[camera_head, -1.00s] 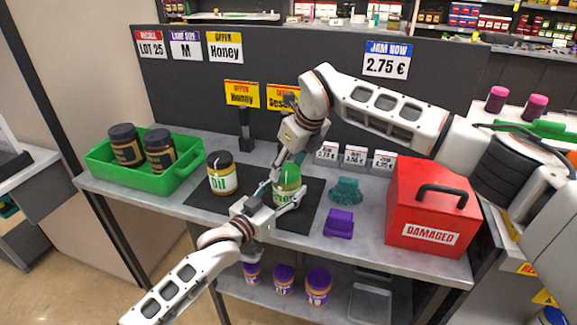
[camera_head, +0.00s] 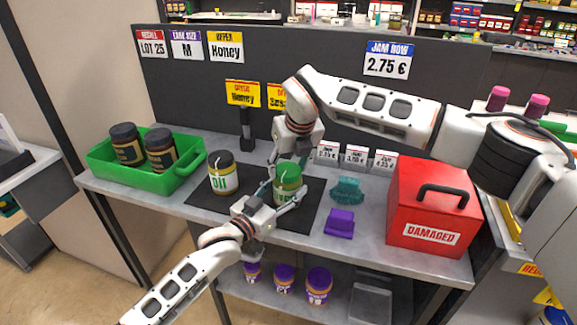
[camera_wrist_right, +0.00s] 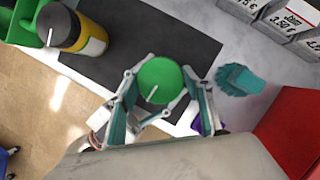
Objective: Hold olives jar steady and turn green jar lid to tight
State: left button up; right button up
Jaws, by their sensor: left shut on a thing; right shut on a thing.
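The olives jar (camera_head: 284,197) stands upright on the dark mat (camera_head: 228,212), its label partly covered by fingers. Its green lid (camera_head: 287,172) is on top, with a white line across it; in the right wrist view the lid (camera_wrist_right: 159,80) lies between the fingers. My left gripper (camera_head: 282,199) is shut on the jar body from the front. My right gripper (camera_head: 288,166) comes down from above and is shut on the green lid; its teal-padded fingers (camera_wrist_right: 162,100) show either side of it. A second jar with a dark lid (camera_head: 222,172) stands to the left, untouched.
A green crate (camera_head: 180,178) with two dark jars stands at the left. A teal item (camera_head: 347,190) and a purple item (camera_head: 339,223) lie right of the mat. A red box marked DAMAGED (camera_head: 432,205) stands at the right. Small price signs (camera_head: 355,156) stand behind.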

jog(key=o, duration=1.1)
jog(key=v, duration=1.2)
pick_arm(q)
jog(key=o, duration=1.6)
